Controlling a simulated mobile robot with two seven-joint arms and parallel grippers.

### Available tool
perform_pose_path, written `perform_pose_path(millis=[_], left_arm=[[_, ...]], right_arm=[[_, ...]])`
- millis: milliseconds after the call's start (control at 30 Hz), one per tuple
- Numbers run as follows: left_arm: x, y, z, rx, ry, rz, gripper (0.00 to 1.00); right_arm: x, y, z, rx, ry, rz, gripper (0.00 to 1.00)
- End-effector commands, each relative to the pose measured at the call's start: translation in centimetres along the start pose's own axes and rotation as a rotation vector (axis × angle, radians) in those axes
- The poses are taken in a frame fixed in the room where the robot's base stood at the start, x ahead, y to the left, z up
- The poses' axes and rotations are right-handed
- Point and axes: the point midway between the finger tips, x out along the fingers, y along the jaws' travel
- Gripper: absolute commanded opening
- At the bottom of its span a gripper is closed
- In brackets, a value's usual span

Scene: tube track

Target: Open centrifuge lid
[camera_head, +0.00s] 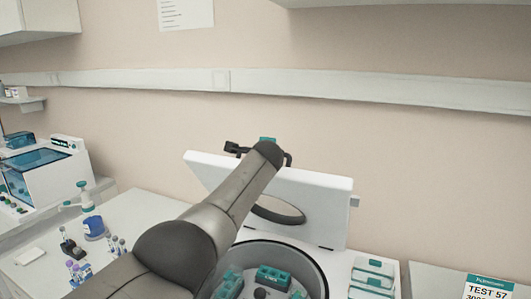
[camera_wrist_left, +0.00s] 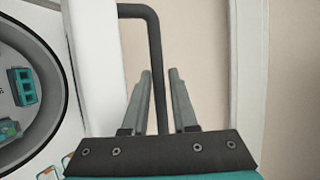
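The centrifuge's white lid (camera_head: 318,200) stands raised and tilted back in the head view. The round chamber (camera_head: 317,272) below it is open, with teal tube holders (camera_head: 273,277) inside. A dark bar handle runs along the lid's upper edge and shows in the left wrist view (camera_wrist_left: 155,60). My left arm crosses the head view to this edge, hiding most of the gripper. In the left wrist view my left gripper (camera_wrist_left: 160,75) has its fingers apart, with the handle bar running between them; I see no clear grip. My right gripper is not in view.
Left on the bench are a white device with a blue window (camera_head: 38,165), a blue cup (camera_head: 94,226) and small tube racks (camera_head: 78,272). Teal-and-white boxes (camera_head: 372,275) lie right of the centrifuge. The wall with a rail (camera_head: 380,88) stands behind the lid.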

Motion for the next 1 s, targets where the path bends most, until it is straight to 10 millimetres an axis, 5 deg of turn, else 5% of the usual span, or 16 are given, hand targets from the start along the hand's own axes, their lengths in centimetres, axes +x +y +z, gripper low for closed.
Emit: perform_pose_path(millis=[467, 1000], left_arm=[[-1.4, 0.0, 0.0, -0.001, -0.001, 0.0, 0.3], [-5.1, 0.1, 0.0, 0.0, 0.001, -0.001, 0.3]], right_arm=[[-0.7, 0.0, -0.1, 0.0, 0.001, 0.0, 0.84], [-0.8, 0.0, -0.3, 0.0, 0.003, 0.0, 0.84]])
